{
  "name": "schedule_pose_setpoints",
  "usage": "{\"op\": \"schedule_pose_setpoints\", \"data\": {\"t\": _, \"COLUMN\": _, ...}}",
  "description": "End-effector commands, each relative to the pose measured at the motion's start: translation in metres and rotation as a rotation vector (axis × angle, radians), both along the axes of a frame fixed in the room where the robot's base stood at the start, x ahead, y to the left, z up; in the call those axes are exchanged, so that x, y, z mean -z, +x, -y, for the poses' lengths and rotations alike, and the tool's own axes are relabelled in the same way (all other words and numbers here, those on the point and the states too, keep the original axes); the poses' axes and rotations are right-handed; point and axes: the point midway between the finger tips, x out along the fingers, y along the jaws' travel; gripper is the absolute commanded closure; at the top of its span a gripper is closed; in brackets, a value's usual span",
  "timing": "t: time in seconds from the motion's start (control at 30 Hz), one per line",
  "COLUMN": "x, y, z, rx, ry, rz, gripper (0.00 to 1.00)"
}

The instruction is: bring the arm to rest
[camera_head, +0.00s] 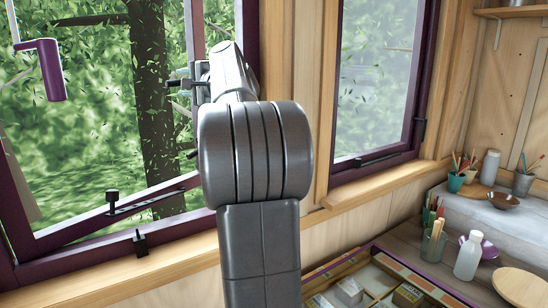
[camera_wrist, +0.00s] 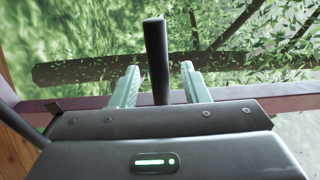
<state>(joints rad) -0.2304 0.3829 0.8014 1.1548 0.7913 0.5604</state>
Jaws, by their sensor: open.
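My arm (camera_head: 258,150) rises in the middle of the head view, in front of the open window. Its far end reaches up beside the purple window frame (camera_head: 248,30), and my gripper is mostly hidden there. In the wrist view my gripper (camera_wrist: 161,72) is open, with its two pale green fingers apart. A dark upright bar (camera_wrist: 155,45) shows between the fingers, with a visible gap on each side. It looks like a window handle, but I cannot tell for sure. No held object shows.
The left window sash (camera_head: 120,212) stands open, with a black knob (camera_head: 112,196) on its stay. A purple cylinder (camera_head: 52,70) hangs at upper left. At right, a counter holds a white bottle (camera_head: 468,257), a jar of brushes (camera_head: 433,247) and a box tray (camera_head: 440,289).

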Motion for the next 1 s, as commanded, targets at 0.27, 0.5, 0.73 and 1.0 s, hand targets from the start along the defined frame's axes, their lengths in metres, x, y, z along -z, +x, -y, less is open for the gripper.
{"op": "schedule_pose_setpoints", "data": {"t": 0.27, "x": 0.000, "y": -0.003, "z": 0.003, "rx": 0.008, "ry": 0.001, "rz": 0.001, "gripper": 0.58}}
{"op": "schedule_pose_setpoints", "data": {"t": 0.5, "x": 0.001, "y": -0.005, "z": 0.008, "rx": 0.004, "ry": 0.000, "rz": 0.001, "gripper": 0.58}}
{"op": "schedule_pose_setpoints", "data": {"t": 0.73, "x": 0.003, "y": -0.025, "z": 0.036, "rx": 0.004, "ry": 0.001, "rz": 0.003, "gripper": 0.58}}
{"op": "schedule_pose_setpoints", "data": {"t": 1.0, "x": -0.003, "y": -0.027, "z": 0.037, "rx": -0.003, "ry": 0.000, "rz": -0.002, "gripper": 0.58}}
